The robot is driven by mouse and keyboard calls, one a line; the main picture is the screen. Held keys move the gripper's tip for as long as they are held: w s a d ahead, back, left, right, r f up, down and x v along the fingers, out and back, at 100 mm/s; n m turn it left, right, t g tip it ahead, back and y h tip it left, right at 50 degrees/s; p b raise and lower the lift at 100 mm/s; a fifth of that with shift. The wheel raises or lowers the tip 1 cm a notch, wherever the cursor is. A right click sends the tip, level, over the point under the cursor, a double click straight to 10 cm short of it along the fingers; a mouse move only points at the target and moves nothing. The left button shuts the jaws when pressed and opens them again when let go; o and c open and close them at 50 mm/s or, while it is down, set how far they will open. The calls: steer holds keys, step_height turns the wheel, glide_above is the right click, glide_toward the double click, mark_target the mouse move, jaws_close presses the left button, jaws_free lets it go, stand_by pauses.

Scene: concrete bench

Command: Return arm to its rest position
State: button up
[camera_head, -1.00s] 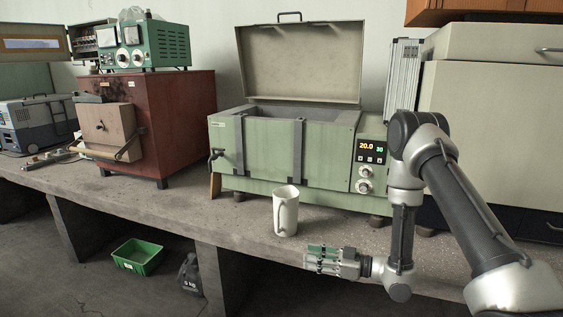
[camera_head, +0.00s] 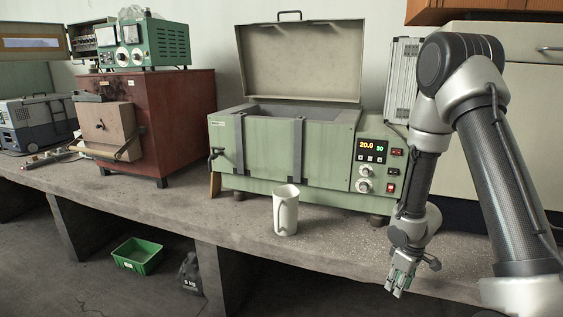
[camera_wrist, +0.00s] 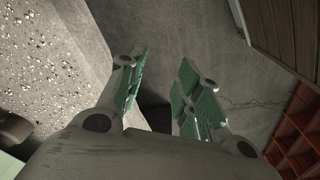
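My gripper (camera_head: 396,291) hangs at the front edge of the concrete bench (camera_head: 330,250), right of the white mug, with its green-padded fingers pointing down. In the wrist view my gripper (camera_wrist: 163,62) shows two fingers apart with nothing between them, so it is open and empty. The bench top (camera_wrist: 50,60) lies left of the fingers there, and the floor is below them. My arm rises at the right side of the head view, bent at the elbow, and covers part of the cabinet behind.
The white mug (camera_head: 286,212) stands upright near the bench edge. Behind it is a green bath (camera_head: 270,150) with its lid raised. A green bin (camera_head: 138,256) and a dark weight (camera_head: 190,274) are on the floor. A red slatted thing (camera_wrist: 297,135) shows in the wrist view.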

steer(key=s+d+r+m+g+h, duration=0.1)
steer(key=s+d+r+m, duration=0.15)
steer(key=s+r, duration=0.45)
steer(key=s+d+r+m+g+h, duration=0.1)
steer(key=s+d+r+m, duration=0.2)
steer(key=r, duration=0.9)
steer(key=s+a+r+m+t+y, duration=0.1)
steer(key=s+a+r+t, duration=0.1)
steer(key=s+r, duration=0.4)
steer(key=s+a+r+m+t, duration=0.1)
steer(key=s+r, duration=0.4)
steer(key=r, duration=0.7)
steer(key=shift+s+a+t+y, duration=0.4)
steer(key=shift+a+t, duration=0.2)
steer(key=shift+t, duration=0.5)
